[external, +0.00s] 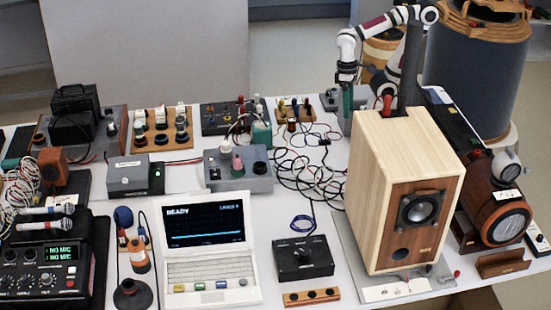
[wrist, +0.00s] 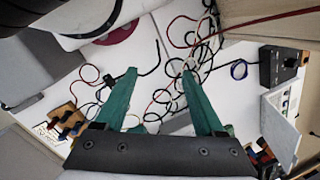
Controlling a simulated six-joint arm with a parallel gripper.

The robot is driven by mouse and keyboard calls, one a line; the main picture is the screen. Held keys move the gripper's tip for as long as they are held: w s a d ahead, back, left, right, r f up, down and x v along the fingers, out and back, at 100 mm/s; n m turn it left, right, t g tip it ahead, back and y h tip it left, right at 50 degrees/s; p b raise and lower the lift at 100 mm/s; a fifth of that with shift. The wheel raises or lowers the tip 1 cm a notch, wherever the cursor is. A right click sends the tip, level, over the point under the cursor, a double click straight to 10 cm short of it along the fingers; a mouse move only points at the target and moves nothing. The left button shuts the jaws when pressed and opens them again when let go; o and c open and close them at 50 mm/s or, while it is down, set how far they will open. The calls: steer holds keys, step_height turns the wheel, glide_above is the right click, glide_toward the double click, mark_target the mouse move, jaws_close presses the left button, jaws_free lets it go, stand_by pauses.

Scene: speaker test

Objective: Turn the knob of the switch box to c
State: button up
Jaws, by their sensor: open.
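The switch box (external: 302,258) is a dark box at the front middle of the white table, left of the wooden speaker. Its knob (external: 303,257) sits on top; its pointing direction and any letters are too small to read. My gripper (external: 347,108) has green fingers pointing down near the back of the table, behind the speaker and far from the switch box. In the wrist view my gripper (wrist: 160,75) is open, with nothing between its fingers.
The tall wooden speaker (external: 378,185) stands between my arm and the table front. Tangled cables (external: 305,165) lie behind the switch box. A white laptop (external: 207,250) stands to its left, and a small wooden strip (external: 311,297) lies in front.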

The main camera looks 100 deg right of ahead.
steer(key=w+a+m+g+y, duration=0.2)
steer(key=w+a+y, duration=0.2)
steer(key=w+a, duration=0.55)
steer(key=w+a+m+g+y, duration=0.3)
steer(key=w+a, duration=0.4)
steer(key=a, duration=0.6)
steer(key=w+a+f+m+y, duration=0.1)
steer(key=w+a+f+y, duration=0.1)
steer(key=a+f, duration=0.1)
steer(key=w+a+f+m+y, duration=0.2)
steer(key=w+a+f+y, duration=0.1)
steer(key=a, duration=0.3)
steer(key=w+a+f+m+y, duration=0.1)
steer(key=w+a+f+y, duration=0.2)
steer(key=a+f, duration=0.2)
steer(key=shift+w+f+t, duration=0.2)
steer(key=shift+f+t, duration=0.05)
steer(key=shift+t, duration=0.15)
glide_toward(301, 247)
steer(key=a, duration=0.1)
steer(key=s+a, duration=0.1)
steer(key=a, duration=0.1)
steer(key=shift+s+f, duration=0.2)
steer(key=shift+f, duration=0.15)
steer(key=x, duration=0.3)
steer(key=shift+s+a+f, duration=0.1)
steer(key=shift+a, duration=0.25)
steer(key=shift+s+a, duration=0.15)
steer(key=shift+a, duration=0.45)
steer(key=shift+c, duration=0.2)
